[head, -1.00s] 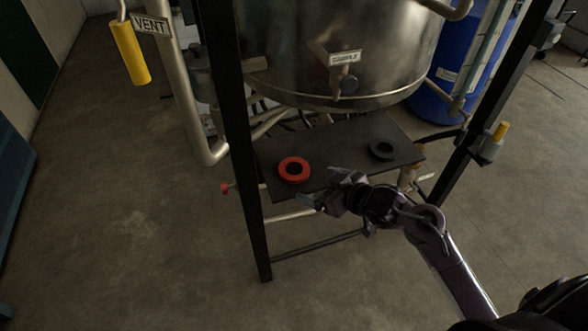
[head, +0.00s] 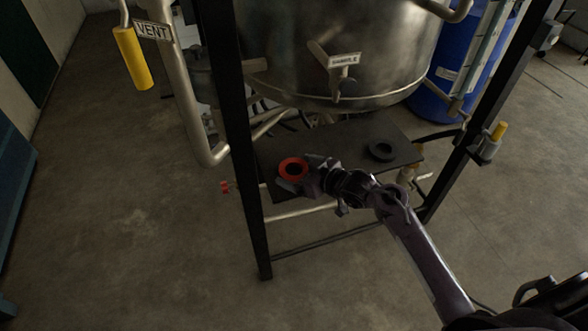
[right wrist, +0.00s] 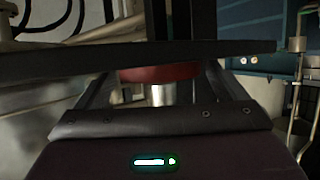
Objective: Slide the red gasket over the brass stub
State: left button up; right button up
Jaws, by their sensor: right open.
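The red gasket (head: 284,165), a flat ring, lies at the left part of a dark shelf under the steel vessel. My right gripper (head: 297,173) is open at the gasket, one finger at its far right side and the other at its near side. In the right wrist view the gasket (right wrist: 160,73) shows as a red band between the fingers, partly hidden by a dark edge. I cannot tell whether the fingers touch it. I cannot clearly identify the brass stub. My left gripper is not in view.
The dark shelf (head: 335,140) also bears a black ring (head: 381,150). The steel vessel (head: 340,50) hangs above it, with a valve at its front. A black frame post (head: 240,150) stands close left of the gasket. A blue drum (head: 440,95) stands behind right.

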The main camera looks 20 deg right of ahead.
jog(key=c, duration=1.1)
jog(key=shift+o, duration=0.2)
jog(key=shift+r, duration=0.1)
